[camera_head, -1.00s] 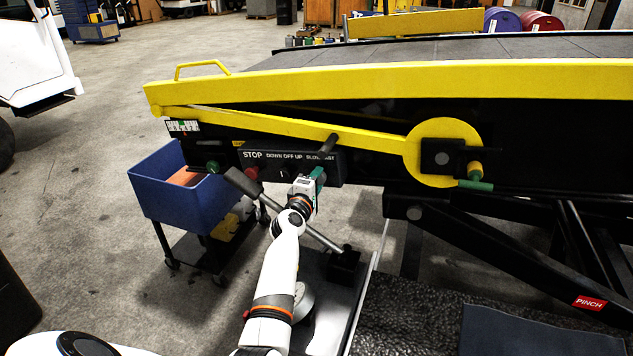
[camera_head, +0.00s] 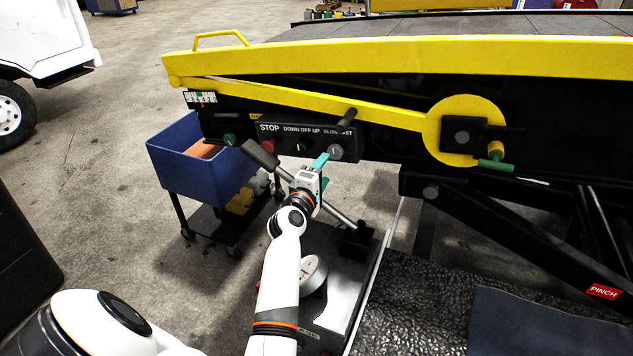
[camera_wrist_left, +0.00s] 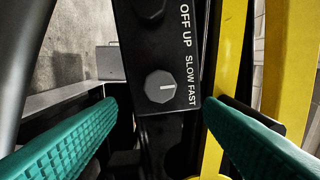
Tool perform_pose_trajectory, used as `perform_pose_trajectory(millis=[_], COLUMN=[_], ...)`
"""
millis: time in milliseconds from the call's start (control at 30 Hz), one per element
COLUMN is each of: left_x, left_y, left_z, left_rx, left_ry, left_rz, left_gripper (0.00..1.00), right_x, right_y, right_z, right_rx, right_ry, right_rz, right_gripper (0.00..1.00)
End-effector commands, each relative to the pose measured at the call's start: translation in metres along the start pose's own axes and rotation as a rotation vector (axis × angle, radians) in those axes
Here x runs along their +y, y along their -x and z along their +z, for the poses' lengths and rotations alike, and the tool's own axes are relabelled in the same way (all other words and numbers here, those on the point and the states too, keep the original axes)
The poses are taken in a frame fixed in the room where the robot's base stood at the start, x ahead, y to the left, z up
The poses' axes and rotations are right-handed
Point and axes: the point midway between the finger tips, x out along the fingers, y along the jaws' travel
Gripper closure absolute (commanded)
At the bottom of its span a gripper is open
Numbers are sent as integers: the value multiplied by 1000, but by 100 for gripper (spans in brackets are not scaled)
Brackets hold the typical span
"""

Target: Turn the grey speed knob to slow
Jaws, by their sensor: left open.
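The grey speed knob (camera_head: 336,152) sits at the right end of the black control panel (camera_head: 313,141), under the SLOW and FAST lettering. In the left wrist view the knob (camera_wrist_left: 160,87) has a white pointer line aimed toward the lettering, roughly between SLOW and FAST. My left gripper (camera_head: 321,161) is just in front of and below the knob. In the left wrist view its two teal fingers (camera_wrist_left: 158,108) are wide apart, one on each side of the knob, with nothing between them and apart from it. My right gripper is not in view.
The red STOP button (camera_head: 267,146) and the DOWN OFF UP knob (camera_head: 303,148) are left of the speed knob. A grey-ended lever (camera_head: 260,153) slants close to my gripper. The yellow crank arm (camera_head: 300,100) runs above the panel. A blue bin (camera_head: 180,172) stands left.

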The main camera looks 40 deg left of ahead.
Motion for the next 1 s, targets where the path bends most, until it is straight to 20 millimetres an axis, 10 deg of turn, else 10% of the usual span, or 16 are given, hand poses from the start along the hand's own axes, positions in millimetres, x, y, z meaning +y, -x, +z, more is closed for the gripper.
perform_pose_trajectory(millis=[300, 1000], left_x=[0, 8], left_y=[38, 49], left_z=[0, -12], left_rx=[0, 53], left_ry=[1, -100], left_rz=[0, 44], left_gripper=[39, 39], right_x=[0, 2], right_y=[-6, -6], right_z=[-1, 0], right_rx=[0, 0], right_ry=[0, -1], right_rz=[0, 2], right_gripper=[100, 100])
